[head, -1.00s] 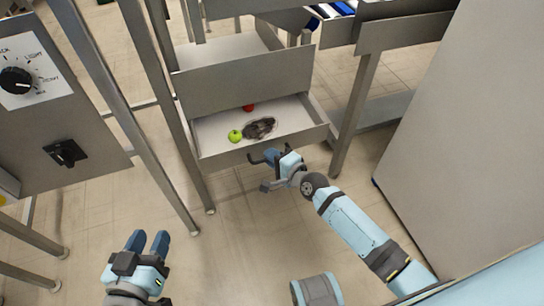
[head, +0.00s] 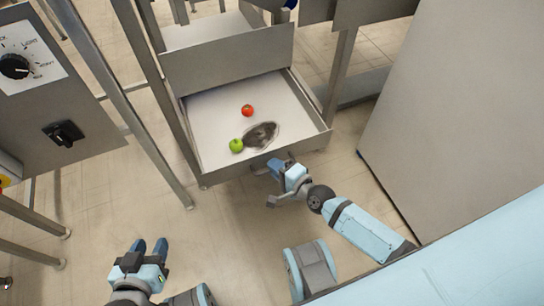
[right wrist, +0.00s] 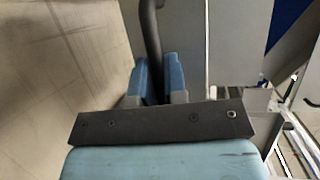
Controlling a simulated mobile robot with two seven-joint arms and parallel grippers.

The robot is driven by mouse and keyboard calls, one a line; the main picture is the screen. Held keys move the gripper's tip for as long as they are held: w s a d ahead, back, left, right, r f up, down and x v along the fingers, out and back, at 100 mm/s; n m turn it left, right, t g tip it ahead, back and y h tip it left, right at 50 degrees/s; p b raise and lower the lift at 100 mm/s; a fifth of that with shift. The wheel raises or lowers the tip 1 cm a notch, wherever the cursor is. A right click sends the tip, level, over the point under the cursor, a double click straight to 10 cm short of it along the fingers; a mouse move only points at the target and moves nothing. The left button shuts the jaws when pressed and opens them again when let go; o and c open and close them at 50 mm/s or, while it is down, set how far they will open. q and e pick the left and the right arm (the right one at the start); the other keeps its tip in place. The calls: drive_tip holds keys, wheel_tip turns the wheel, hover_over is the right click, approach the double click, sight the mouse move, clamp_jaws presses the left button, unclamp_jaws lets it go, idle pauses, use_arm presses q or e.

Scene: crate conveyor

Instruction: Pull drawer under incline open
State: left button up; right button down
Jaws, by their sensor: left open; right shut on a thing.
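The lower drawer (head: 300,146) under the incline is pulled well out, in the middle of the head view. A red apple (head: 247,110), a green apple (head: 236,145) and a grey-brown item (head: 261,135) lie inside it. My right gripper (head: 278,168) is at the drawer's front, shut on its dark handle. In the right wrist view the blue fingers (right wrist: 159,80) close around the dark handle bar (right wrist: 151,40). My left gripper (head: 149,247) is open and empty, low at the left over the floor, apart from the drawer.
An upper drawer (head: 228,62) sits above the open one. A control panel (head: 45,90) with a dial and a switch stands at the left, and a big grey cabinet (head: 460,110) at the right. Metal legs (head: 165,135) flank the drawers. The floor in front is clear.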

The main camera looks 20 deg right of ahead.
drive_tip(key=shift+s, duration=0.2)
drive_tip(key=c, duration=1.5)
unclamp_jaws()
drive_tip(key=shift+o, duration=0.2)
use_arm(q)
drive_tip(key=shift+s+a+p, duration=0.1)
drive_tip(key=shift+a+p, duration=0.05)
drive_tip(key=shift+p, duration=0.7)
use_arm(e)
drive_tip(key=v, duration=1.3)
drive_tip(key=shift+s+d, duration=0.2)
drive_tip(key=shift+s, duration=0.15)
use_arm(q)
drive_tip(key=shift+r, duration=0.1)
use_arm(e)
drive_tip(key=shift+r, duration=0.1)
